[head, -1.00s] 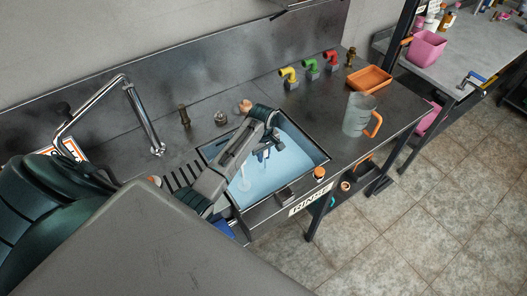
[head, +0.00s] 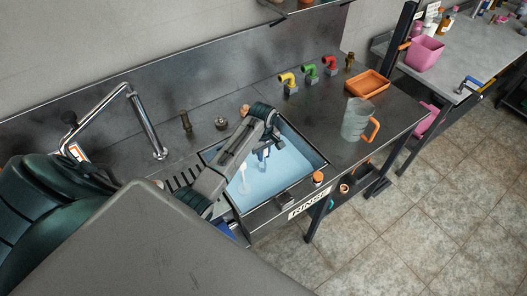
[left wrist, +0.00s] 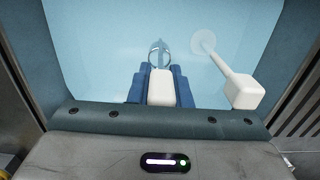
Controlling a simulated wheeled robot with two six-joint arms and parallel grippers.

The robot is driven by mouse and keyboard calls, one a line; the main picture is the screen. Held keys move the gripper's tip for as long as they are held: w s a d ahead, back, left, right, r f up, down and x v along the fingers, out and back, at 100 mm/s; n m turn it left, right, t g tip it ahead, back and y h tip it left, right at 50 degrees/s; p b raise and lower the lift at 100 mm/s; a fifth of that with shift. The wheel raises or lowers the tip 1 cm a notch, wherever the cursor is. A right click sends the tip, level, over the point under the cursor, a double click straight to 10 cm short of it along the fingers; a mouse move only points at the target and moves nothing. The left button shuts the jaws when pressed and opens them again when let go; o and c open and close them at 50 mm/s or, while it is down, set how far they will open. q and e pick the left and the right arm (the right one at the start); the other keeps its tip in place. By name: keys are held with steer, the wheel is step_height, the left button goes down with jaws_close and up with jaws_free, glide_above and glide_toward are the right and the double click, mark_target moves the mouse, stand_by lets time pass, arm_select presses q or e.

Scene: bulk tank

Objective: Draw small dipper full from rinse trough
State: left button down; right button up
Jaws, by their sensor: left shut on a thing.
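The rinse trough (head: 318,172) is a square sink filled with pale blue water, set in the dark steel counter. My left gripper (head: 263,153) reaches down into it. In the left wrist view its blue fingers (left wrist: 159,75) are shut on the small dipper (left wrist: 160,52). The dipper's small clear ring-like cup shows just past the fingertips, over the blue water. The dipper's handle is mostly hidden by the gripper. I cannot tell how deep the cup sits or whether it is full. My right gripper is in neither view.
A white stem with a pale round end (left wrist: 225,65) stands in the trough beside the gripper. A clear jug with an orange handle (head: 358,120) stands right of the trough. An orange tray (head: 368,84), coloured taps (head: 310,71) and a tall faucet (head: 145,120) are around it.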

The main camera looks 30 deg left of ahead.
arm_select(q)
steer(key=shift+r, duration=0.4)
step_height(320, 180, up, 12)
stand_by(2.5)
steer(key=shift+f, duration=0.2)
